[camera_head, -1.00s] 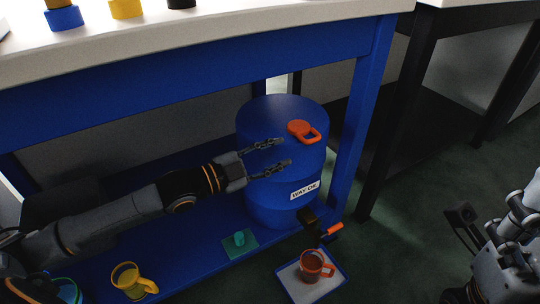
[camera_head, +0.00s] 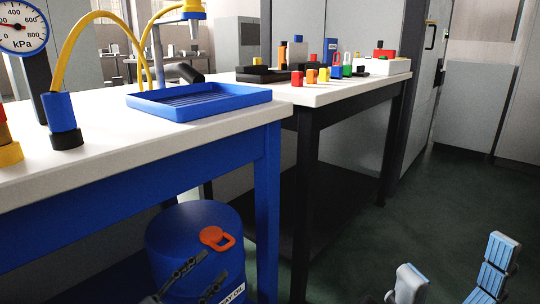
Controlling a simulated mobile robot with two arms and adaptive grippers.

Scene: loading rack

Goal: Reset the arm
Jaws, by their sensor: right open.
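My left gripper (camera_head: 217,264) is at the bottom of the head view. Its dark fingers are apart with nothing between them, in front of the blue drum (camera_head: 190,223); I cannot tell whether they touch it. The drum has an orange cap with a handle (camera_head: 216,239) and a white label, partly cut off below. My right gripper (camera_head: 452,258) is at the bottom right, its pale, blue-padded fingertips pointing up, wide apart and empty. The rest of both arms is out of view.
A blue-framed workbench (camera_head: 225,124) stands over the drum, with a blue tray (camera_head: 200,112) and a gauge (camera_head: 22,28) on it. A dark-framed bench (camera_head: 345,92) holds several small coloured items. Green floor (camera_head: 400,215) is clear on the right.

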